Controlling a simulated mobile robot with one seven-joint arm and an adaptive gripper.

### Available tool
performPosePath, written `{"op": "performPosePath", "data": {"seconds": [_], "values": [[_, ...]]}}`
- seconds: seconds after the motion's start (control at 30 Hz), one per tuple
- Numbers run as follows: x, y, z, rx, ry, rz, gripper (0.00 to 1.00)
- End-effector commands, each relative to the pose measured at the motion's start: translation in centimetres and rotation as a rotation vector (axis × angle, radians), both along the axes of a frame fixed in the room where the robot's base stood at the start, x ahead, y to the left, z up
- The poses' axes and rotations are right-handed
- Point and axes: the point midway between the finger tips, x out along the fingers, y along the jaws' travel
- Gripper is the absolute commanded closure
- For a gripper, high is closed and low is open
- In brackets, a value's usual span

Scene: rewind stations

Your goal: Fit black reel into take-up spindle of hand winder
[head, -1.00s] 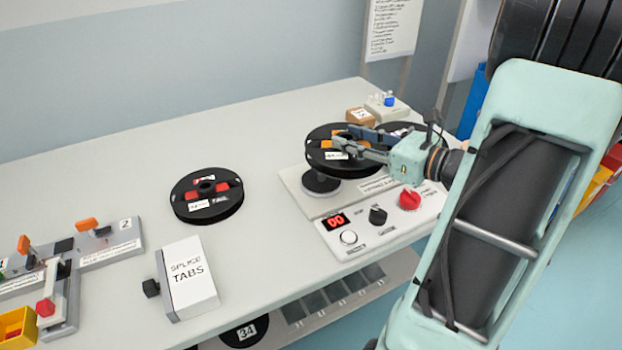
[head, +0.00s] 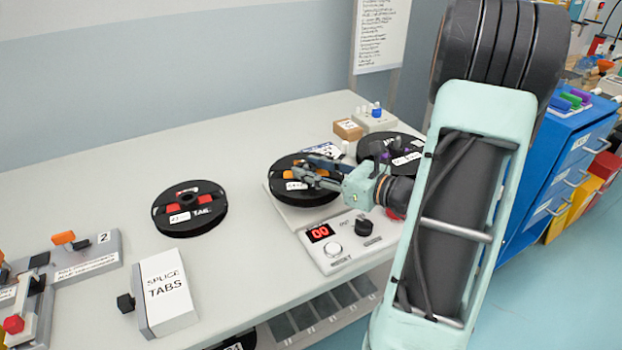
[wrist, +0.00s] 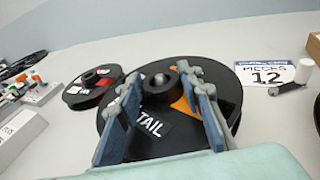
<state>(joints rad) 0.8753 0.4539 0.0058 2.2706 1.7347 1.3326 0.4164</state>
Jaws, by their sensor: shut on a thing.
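The black reel (head: 281,167) with orange windows lies over the left side of the winder (head: 290,222), hiding the platter there. In the wrist view the reel (wrist: 185,135) carries a TAIL label, and a grey rounded tip shows in its hub. My gripper (head: 304,174) is shut on this reel, reaching in from the right; its blue-padded fingers (wrist: 163,88) straddle the hub side. The reel looks level and low on the winder; whether its underside touches the platter is hidden. A second reel (head: 377,143) with purple parts is at the winder's right end, partly behind my gripper.
Another black reel (head: 188,222) with red parts lies on the table to the left. A splice tabs box (head: 166,295) and a grey splicing fixture (head: 88,262) are at the front left. A small brown box (head: 348,130) stands behind the winder.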

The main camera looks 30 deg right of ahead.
Motion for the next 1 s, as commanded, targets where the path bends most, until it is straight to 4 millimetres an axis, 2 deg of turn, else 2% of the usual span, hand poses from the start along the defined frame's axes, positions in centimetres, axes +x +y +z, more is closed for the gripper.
{"op": "performPosePath", "data": {"seconds": [0.03, 0.1, 0.5, 0.53, 0.63, 0.67, 1.0], "values": [[0.0, 0.0, -1.1, 0.004, 0.002, -0.001, 0.98], [0.0, 0.0, -2.0, 0.003, 0.0, -0.001, 0.98], [0.0, 0.0, -2.5, 0.0, -0.001, 0.0, 0.98], [0.0, 0.0, -2.4, 0.0, 0.0, 0.0, 0.63], [0.0, 0.0, -2.4, 0.0, 0.0, 0.0, 0.52], [0.0, 0.0, -2.4, 0.0, 0.0, 0.0, 0.49], [0.0, 0.0, -2.0, 0.0, 0.0, 0.0, 0.49]]}}
